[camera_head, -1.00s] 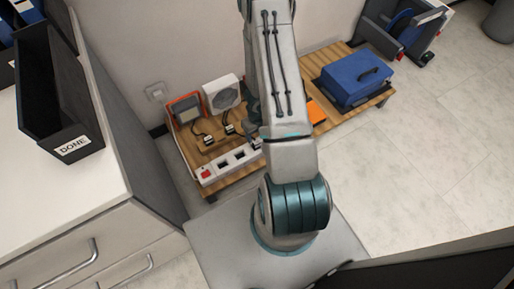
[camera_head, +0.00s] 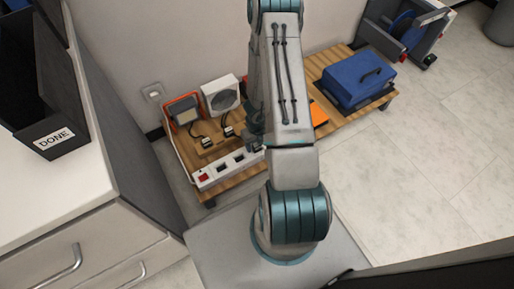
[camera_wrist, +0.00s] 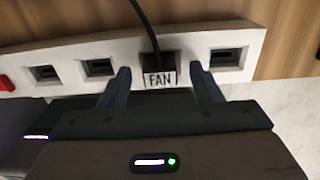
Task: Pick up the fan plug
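The fan plug (camera_wrist: 159,64) is a dark plug with a white "FAN" label and a black cord. It sits in a socket of the white power strip (camera_wrist: 200,74) in the wrist view. My gripper (camera_wrist: 161,70) is open, with one finger on each side of the plug and visible gaps between. The power strip also shows in the head view (camera_head: 207,180), its right end hidden behind my arm. The white fan (camera_head: 221,96) stands behind the strip on a low wooden platform (camera_head: 232,182).
An orange-framed device (camera_head: 184,112) stands left of the fan, with two small labelled plugs (camera_head: 208,142) in front. A blue toolbox (camera_head: 358,83) and an orange item (camera_head: 318,116) lie to the right. A white counter with a black "DONE" bin (camera_head: 25,120) stands at left.

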